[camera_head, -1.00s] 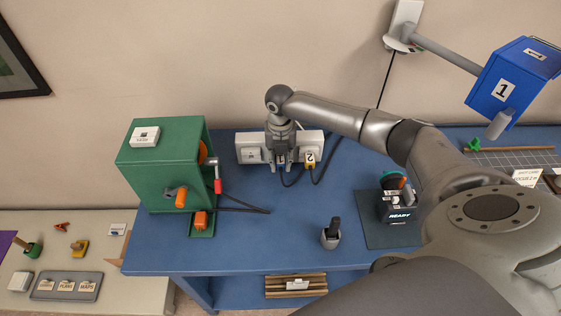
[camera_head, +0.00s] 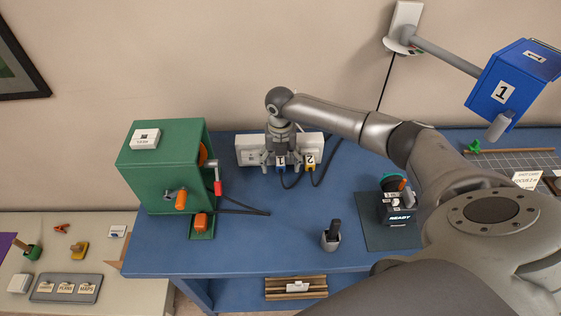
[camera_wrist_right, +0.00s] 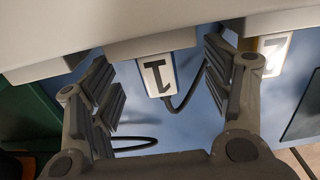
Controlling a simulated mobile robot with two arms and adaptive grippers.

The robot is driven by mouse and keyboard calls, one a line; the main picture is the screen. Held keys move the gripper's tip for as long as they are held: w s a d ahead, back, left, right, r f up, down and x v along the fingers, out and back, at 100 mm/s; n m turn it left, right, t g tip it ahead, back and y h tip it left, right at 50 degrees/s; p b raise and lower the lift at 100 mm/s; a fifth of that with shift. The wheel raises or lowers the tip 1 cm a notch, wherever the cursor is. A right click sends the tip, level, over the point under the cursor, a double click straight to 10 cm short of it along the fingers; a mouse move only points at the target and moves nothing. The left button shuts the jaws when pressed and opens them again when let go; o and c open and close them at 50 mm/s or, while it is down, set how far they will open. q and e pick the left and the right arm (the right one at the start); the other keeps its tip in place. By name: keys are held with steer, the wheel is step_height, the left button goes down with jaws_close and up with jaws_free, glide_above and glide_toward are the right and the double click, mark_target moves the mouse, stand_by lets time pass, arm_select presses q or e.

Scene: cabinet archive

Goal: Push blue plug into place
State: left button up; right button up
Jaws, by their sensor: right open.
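The blue plug (camera_head: 282,169) has a white label "1" and hangs at the front of the white socket strip (camera_head: 248,149). In the right wrist view the plug (camera_wrist_right: 157,77) meets the strip's edge, with a dark cable from its lower end. How deep it sits cannot be told. My right gripper (camera_head: 281,159) is open over the plug. In the right wrist view its fingers (camera_wrist_right: 160,85) stand apart on either side of the plug, with gaps to both. My left gripper is not in view.
A yellow plug marked "2" (camera_head: 310,161) sits close to the right finger. A green box with orange handles (camera_head: 162,170) stands to the left on the blue table (camera_head: 270,230). A grey holder (camera_head: 330,238) and a dark "READY" device (camera_head: 398,212) stand nearer. The table's front middle is clear.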

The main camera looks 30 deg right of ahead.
steer(key=shift+r+p, duration=2.85)
steer(key=shift+r, duration=0.2)
step_height(320, 180, up, 12)
steer(key=shift+s, duration=0.1)
